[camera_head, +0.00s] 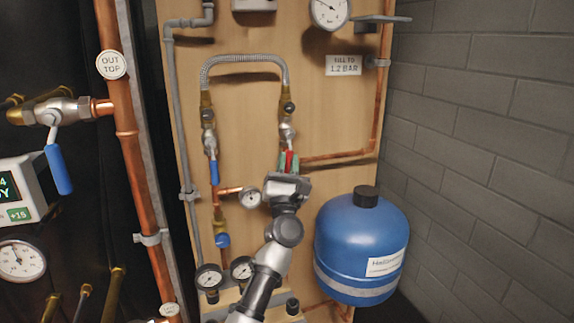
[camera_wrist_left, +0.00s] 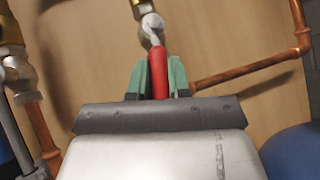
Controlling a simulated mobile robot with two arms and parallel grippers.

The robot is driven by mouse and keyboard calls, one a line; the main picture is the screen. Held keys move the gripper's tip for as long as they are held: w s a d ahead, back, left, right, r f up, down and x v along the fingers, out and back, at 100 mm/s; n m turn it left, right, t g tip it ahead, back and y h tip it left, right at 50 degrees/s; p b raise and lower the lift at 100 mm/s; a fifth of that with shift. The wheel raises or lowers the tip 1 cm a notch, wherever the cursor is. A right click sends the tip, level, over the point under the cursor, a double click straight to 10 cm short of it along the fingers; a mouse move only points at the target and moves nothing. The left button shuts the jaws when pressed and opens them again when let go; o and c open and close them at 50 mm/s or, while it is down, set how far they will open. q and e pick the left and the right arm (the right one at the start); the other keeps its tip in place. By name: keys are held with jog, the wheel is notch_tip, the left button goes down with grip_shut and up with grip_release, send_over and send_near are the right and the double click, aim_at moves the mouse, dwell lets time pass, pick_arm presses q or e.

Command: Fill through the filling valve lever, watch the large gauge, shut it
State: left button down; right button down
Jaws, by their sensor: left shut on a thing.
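The filling valve lever with a red grip (camera_head: 289,159) hangs down below a valve at the right end of a braided hose (camera_head: 245,60). My left gripper (camera_head: 288,163) is shut on the red lever, its green fingertips on either side. The left wrist view shows the red lever (camera_wrist_left: 159,72) upright between the fingers (camera_wrist_left: 159,78). The large gauge (camera_head: 329,10) is at the top of the board, cut by the frame edge; its reading is too small to tell. A sign (camera_head: 343,66) below it reads "FILL TO 1.2 BAR". My right gripper is out of view.
A blue-handled valve lever (camera_head: 214,172) hangs left of the gripper. Small gauges (camera_head: 250,197) sit close by my arm. A blue tank (camera_head: 361,245) stands to the right, beside a grey block wall (camera_head: 480,130). A copper pipe (camera_head: 335,154) runs right of the valve.

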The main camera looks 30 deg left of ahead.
pick_arm(q)
jog(key=c, duration=1.1)
grip_release()
jog(key=shift+s+d+f, duration=0.1)
jog(key=shift+s+f, duration=0.05)
jog(key=shift+f, duration=0.05)
jog(key=shift+b+v, duration=0.55)
jog(key=shift+v, duration=4.6)
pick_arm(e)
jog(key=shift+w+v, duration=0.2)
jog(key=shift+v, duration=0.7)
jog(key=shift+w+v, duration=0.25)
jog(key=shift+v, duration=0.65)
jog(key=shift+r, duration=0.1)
